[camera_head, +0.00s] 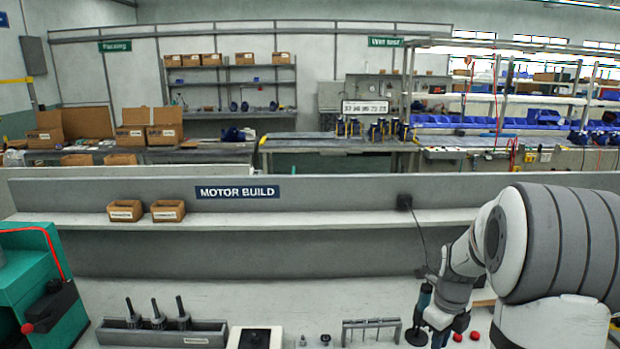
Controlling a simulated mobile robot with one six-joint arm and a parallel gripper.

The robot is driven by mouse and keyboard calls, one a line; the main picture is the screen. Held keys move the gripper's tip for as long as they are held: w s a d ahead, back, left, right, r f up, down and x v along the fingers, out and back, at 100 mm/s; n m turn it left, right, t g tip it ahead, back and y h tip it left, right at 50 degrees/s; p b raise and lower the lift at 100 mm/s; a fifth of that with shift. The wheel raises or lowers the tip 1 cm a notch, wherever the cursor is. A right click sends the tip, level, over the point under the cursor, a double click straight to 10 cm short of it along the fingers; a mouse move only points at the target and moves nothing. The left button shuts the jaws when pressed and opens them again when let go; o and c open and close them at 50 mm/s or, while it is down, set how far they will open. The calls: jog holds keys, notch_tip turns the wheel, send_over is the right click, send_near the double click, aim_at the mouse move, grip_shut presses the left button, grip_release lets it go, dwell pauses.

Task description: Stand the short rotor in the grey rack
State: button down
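Three dark rotors with upright shafts stand in a row in a long grey holder (205,335) with a small label, at the lower left: a left one (131,315), a middle one (157,318) and a right one (182,317). I cannot tell which is the short rotor. A low grey frame with slots (347,335), possibly the grey rack, stands at the lower middle, and no rotor shows in it. My gripper (440,339) points down at the bottom edge, right of this frame. Its fingertips are small, dark and partly cut off, so its opening and any content are unclear.
A teal machine (35,275) stands at the left. A white plate with a black square (255,338) and small metal parts (303,341) lie between holder and frame. A corded teal tool (424,297) and red knobs (474,336) are near my gripper.

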jog(key=shift+r+p, duration=0.9)
jog(key=shift+r, duration=0.7)
